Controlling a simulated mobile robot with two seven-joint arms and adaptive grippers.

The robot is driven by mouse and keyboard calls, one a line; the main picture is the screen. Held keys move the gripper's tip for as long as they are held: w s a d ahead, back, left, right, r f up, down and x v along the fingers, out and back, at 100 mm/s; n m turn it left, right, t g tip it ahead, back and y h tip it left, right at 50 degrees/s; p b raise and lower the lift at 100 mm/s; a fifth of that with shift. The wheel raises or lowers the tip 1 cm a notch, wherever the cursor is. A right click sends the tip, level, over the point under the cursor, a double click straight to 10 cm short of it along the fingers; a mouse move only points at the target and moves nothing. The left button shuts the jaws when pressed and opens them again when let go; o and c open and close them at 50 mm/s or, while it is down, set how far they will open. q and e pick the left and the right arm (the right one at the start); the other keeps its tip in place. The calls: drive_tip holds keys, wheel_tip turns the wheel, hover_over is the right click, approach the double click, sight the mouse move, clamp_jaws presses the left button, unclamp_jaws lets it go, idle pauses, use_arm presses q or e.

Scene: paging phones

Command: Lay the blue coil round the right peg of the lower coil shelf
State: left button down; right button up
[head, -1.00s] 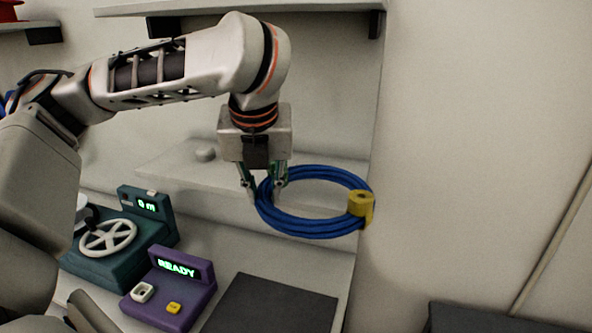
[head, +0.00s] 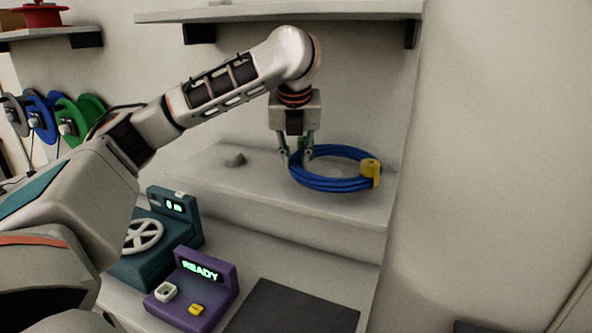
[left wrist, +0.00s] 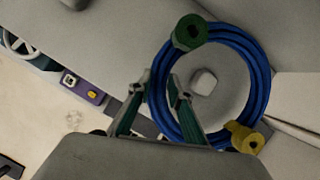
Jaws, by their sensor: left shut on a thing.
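The blue coil (head: 335,186) is held level by my left gripper (head: 296,160), which is shut on its left side. In the left wrist view the gripper (left wrist: 160,92) has the coil's band (left wrist: 262,80) between its fingers. The coil carries a yellow piece (head: 371,172) at its right and a green piece (left wrist: 190,32). The lower coil shelf (head: 215,180) lies beneath it. Its left peg (head: 234,160) stands bare. The right peg (left wrist: 204,81) shows through the ring's opening in the left wrist view; the coil hides it in the head view. The gap between coil and shelf is unclear.
An upper shelf (head: 290,11) hangs above my arm. Below the lower shelf stand a teal device with a handwheel (head: 144,235), a purple READY box (head: 205,290) and a dark mat (head: 290,308). Several cable spools (head: 75,120) hang at the left. A wall is close at the right.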

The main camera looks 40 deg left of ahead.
use_arm(q)
drive_tip(key=shift+w+a, duration=0.4)
drive_tip(key=shift+w, duration=0.15)
drive_tip(key=shift+f, duration=1.8)
drive_tip(key=c, duration=1.8)
unclamp_jaws()
drive_tip(key=shift+c, duration=0.2)
